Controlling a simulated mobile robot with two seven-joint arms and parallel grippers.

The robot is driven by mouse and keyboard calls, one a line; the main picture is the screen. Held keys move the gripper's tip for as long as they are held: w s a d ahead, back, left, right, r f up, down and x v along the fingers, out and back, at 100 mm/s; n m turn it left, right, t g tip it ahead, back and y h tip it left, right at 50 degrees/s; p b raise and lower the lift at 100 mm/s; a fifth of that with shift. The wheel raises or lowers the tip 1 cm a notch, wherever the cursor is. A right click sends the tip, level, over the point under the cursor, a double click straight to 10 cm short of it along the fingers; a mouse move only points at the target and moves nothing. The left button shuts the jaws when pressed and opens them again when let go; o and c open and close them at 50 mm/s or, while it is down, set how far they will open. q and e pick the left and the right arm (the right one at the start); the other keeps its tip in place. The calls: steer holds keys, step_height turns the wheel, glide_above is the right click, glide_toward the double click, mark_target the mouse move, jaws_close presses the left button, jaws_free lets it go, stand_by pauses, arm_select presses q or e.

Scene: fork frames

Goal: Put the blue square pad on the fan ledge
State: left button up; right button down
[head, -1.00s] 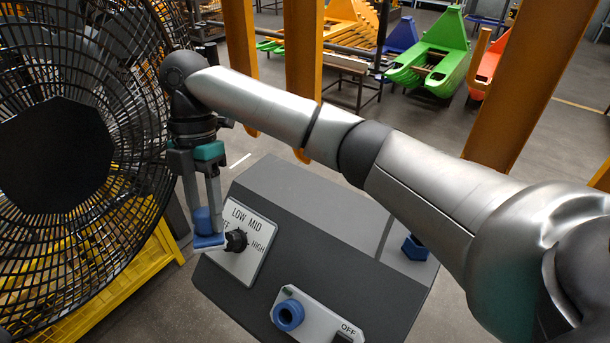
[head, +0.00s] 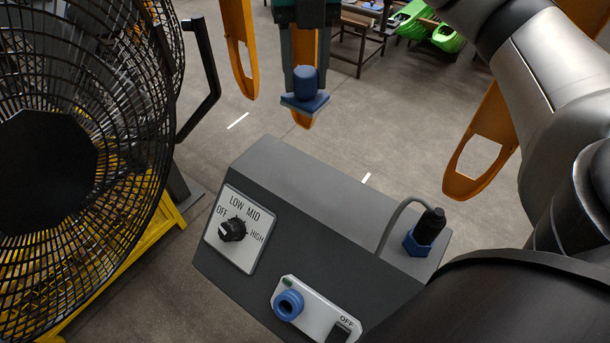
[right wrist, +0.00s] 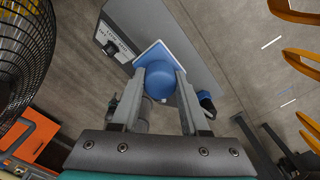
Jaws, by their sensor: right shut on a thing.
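The blue square pad (head: 305,104) has a flat square base and a round blue grip on top. My right gripper (head: 304,82) is shut on the round grip and holds the pad in the air, base down. In the head view it appears beyond the back edge of the grey control box. The right wrist view shows the pad (right wrist: 160,78) between the two fingers, with the box behind it. The box's grey top (head: 325,190) looks like the fan ledge; its left and middle are bare. The black fan (head: 135,200) stands at left. My left gripper is out of view.
The box front carries a speed dial (head: 232,230), a blue round button (head: 288,305) and a switch (head: 343,329). A black plug with a cable (head: 430,225) stands in a blue socket at the top's right end. A black handle (head: 208,80) juts from the fan.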

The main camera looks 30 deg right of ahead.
mark_target(302, 99)
step_height(302, 99, down, 4)
steer(key=shift+r+b, duration=0.1)
steer(key=shift+b, duration=0.65)
step_height(302, 99, down, 12)
steer(key=shift+f+b, duration=0.25)
steer(key=shift+b, duration=0.05)
step_height(302, 99, down, 3)
steer(key=shift+r+p, duration=0.1)
steer(key=shift+p, duration=0.65)
steer(key=shift+f, duration=0.3)
steer(key=shift+c, duration=2)
jaws_free()
steer(key=shift+f+b, duration=0.2)
steer(key=shift+b, duration=0.4)
steer(key=shift+f+b, duration=0.15)
steer(key=shift+b, duration=0.3)
steer(key=r, duration=1)
steer(key=r+p, duration=0.1)
steer(key=r, duration=0.4)
steer(key=shift+w+a+r, duration=0.1)
steer(key=shift+a+r, duration=0.15)
steer(key=shift+r, duration=0.1)
